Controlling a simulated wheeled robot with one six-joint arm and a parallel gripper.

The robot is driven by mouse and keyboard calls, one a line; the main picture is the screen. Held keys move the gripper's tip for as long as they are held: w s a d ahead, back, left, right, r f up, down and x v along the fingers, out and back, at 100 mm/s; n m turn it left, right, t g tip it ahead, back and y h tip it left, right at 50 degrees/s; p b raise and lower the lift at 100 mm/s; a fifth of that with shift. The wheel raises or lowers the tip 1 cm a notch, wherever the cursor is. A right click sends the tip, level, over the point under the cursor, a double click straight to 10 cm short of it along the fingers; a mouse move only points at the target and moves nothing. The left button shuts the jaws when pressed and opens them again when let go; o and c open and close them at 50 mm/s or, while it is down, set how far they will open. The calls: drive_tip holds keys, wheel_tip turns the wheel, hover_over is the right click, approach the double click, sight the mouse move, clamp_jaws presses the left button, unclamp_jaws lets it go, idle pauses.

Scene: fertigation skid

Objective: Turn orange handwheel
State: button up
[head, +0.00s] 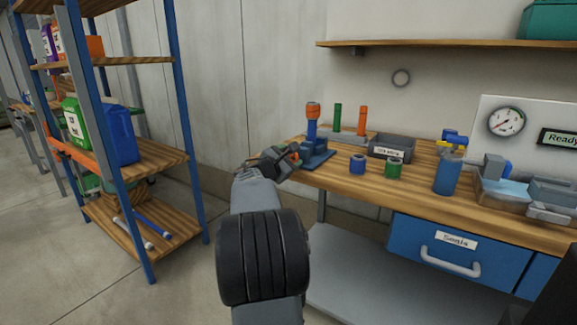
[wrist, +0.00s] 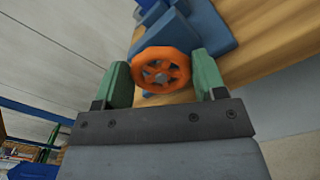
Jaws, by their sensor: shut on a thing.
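The orange handwheel (wrist: 161,70) is a small spoked wheel with a grey hub, facing the wrist camera. It sits on a blue body (wrist: 195,30) at the left end of the bench. My gripper (wrist: 163,72) has its two green fingers on either side of the wheel's rim, shut on it. In the head view my gripper (head: 283,158) is at the bench's left end, beside the blue fixture (head: 312,135) with an orange top. There the handwheel (head: 295,150) is mostly hidden by my gripper.
On the wooden bench (head: 430,190) stand a blue ring (head: 358,163), a green ring (head: 394,168), a grey bin (head: 391,148), a blue cylinder (head: 448,174) and a clear tub (head: 505,192). A blue-framed shelf (head: 140,160) stands to the left. Floor between shelf and bench is clear.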

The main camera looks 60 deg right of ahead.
drive_tip(key=shift+m, duration=0.4)
drive_tip(key=o, duration=0.9)
drive_tip(key=shift+r, duration=0.15)
